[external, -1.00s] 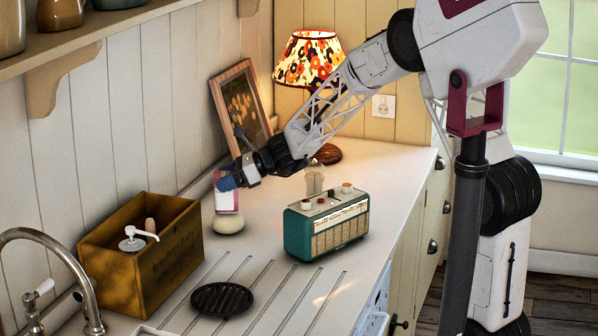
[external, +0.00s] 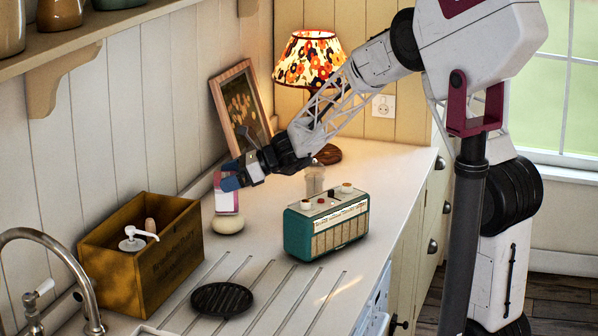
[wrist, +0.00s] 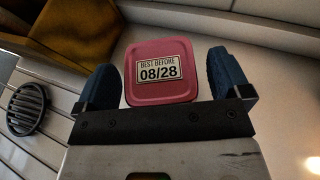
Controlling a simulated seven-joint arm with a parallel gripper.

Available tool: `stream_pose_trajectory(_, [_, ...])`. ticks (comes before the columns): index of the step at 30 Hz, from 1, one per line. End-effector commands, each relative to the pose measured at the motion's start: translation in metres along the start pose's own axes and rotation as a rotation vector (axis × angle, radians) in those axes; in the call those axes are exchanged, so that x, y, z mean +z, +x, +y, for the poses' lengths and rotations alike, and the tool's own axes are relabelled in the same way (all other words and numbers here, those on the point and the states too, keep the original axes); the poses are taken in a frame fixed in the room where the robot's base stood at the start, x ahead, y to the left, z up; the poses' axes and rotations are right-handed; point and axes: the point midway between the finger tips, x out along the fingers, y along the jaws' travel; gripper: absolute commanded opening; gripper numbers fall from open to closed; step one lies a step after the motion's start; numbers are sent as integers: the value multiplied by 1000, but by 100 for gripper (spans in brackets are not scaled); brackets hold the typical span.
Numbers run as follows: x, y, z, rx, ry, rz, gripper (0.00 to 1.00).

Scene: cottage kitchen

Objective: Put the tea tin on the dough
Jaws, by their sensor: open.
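The pink and white tea tin (external: 227,201) stands upright in the external view. Its lower edge meets the top of the pale, rounded dough (external: 228,225); it looks set on the dough, though I cannot fully tell it from standing just behind. My gripper (external: 230,175) is at the tin's upper part, with its blue fingers apart. In the wrist view the tin's pink face (wrist: 160,72), labelled "BEST BEFORE 08/28", lies between the fingers, with a gap at each side. The dough is not visible in that view.
A teal radio (external: 326,228) stands right of the dough. A wooden crate (external: 140,255) with a white pump is at left. A black round trivet (external: 222,299) lies in front. A picture frame (external: 241,105) and lit lamp (external: 308,60) stand behind.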

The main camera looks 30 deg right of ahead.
Motion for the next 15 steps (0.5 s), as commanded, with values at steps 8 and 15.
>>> stream_pose_trajectory(8, [0,-39,0,-2,1,0,96])
stream_pose_trajectory(15, [0,-78,0,-2,0,0,96])
